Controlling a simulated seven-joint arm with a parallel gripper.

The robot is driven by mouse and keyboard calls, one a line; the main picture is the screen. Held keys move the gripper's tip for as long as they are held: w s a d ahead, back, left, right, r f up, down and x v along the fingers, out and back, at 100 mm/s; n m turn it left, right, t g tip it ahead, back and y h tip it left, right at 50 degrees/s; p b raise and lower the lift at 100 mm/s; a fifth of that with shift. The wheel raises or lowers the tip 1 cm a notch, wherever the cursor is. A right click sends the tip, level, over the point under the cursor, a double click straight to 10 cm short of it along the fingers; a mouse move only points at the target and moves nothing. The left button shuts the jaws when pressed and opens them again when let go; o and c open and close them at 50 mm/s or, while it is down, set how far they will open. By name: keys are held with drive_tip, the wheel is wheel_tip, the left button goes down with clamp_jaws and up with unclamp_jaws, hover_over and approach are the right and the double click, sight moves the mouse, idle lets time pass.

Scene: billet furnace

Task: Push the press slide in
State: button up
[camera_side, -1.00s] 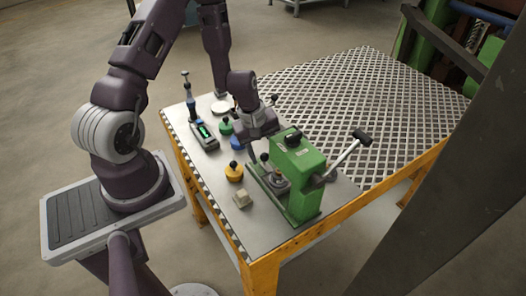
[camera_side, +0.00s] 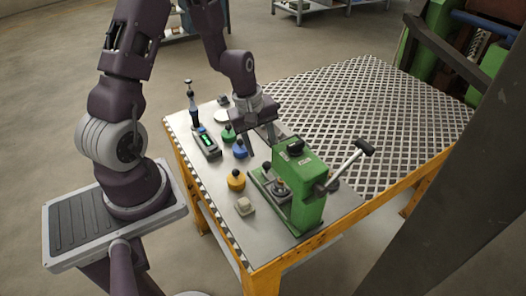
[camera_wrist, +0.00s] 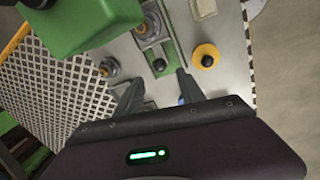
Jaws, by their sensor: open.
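The green press (camera_side: 305,192) stands near the table's front edge, with its lever out to the right. Its slide (camera_side: 257,180) is a low plate reaching out to the left of the body. It carries a round metal piece (camera_side: 281,188) and a black knob (camera_side: 267,166). In the wrist view the slide knob (camera_wrist: 160,65) lies just beyond and between my fingertips. My gripper (camera_side: 262,146) is open and empty, fingers pointing down, behind the slide's knob end. I cannot tell whether a finger touches the slide. The wrist view shows the press body (camera_wrist: 85,22) at upper left.
A yellow knobbed piece (camera_side: 236,180), a blue one (camera_side: 239,149) and a beige block (camera_side: 245,206) stand left of the press. A small device with a green display (camera_side: 208,144) lies farther back. The press lever (camera_side: 352,160) sticks out over the mesh tabletop (camera_side: 370,110).

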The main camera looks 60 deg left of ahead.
sight(266, 162)
drive_tip(key=f, duration=0.3)
drive_tip(key=w+f, duration=0.1)
drive_tip(key=f, duration=0.2)
drive_tip(key=shift+w+d+f, duration=0.15)
drive_tip(key=shift+f, duration=0.25)
clamp_jaws()
idle(0.9)
